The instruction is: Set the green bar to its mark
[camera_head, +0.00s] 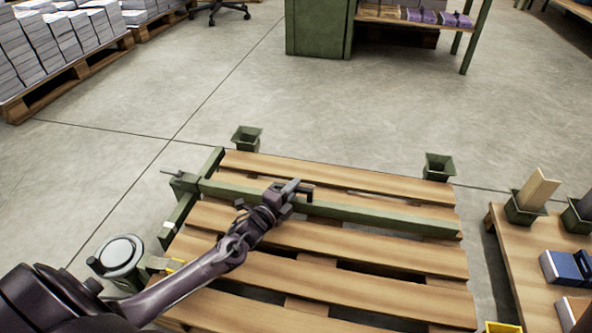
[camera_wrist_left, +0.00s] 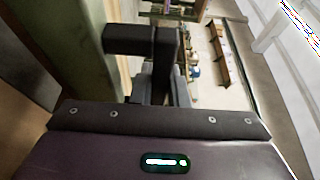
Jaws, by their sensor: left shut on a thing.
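The green bar (camera_head: 385,218) lies across the slatted wooden pallet, from a green side rail (camera_head: 184,208) at the left to the pallet's right edge. My right gripper is not in view.
Green corner sockets (camera_head: 246,138) and (camera_head: 439,167) stand at the pallet's far corners. A low wooden table (camera_head: 515,262) with holders and a blue item (camera_head: 566,267) is at the right. A round metal-topped part (camera_head: 120,253) is at the left.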

